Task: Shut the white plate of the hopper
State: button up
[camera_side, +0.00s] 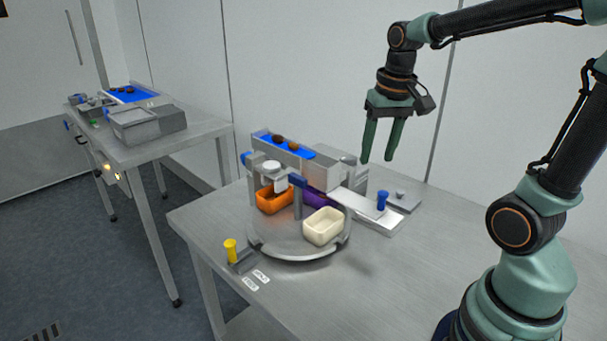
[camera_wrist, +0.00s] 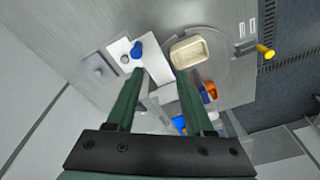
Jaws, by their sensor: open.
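The white plate (camera_side: 358,204) lies flat and sticks out to the right from under the grey hopper housing (camera_side: 318,170). A blue knob (camera_side: 382,200) stands upright near its outer end. In the wrist view the white plate (camera_wrist: 158,68) runs between my fingers, and the blue knob (camera_wrist: 137,50) is just beyond the left fingertip. My gripper (camera_side: 377,158) is open and empty, pointing down above the plate and apart from it. Its fingers (camera_wrist: 160,74) also show in the wrist view. The plate's inner end is hidden by the housing.
A round turntable (camera_side: 290,250) carries a cream tray (camera_side: 323,227), an orange tray (camera_side: 273,200) and a partly hidden purple one. A blue belt (camera_side: 303,150) with dates is above. A yellow knob (camera_side: 230,250) stands at the front left. The table's right front is clear.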

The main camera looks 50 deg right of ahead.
aim_at(383, 193)
jog(key=d+f+m+g, duration=0.2)
jog(key=d+m, duration=0.1)
jog(key=d, duration=0.2)
jog(key=shift+y, duration=0.3)
notch_tip(383, 193, down, 12)
jog(key=shift+r, duration=0.1)
grip_shut()
jog(key=shift+w+r, duration=0.1)
dwell(1.2)
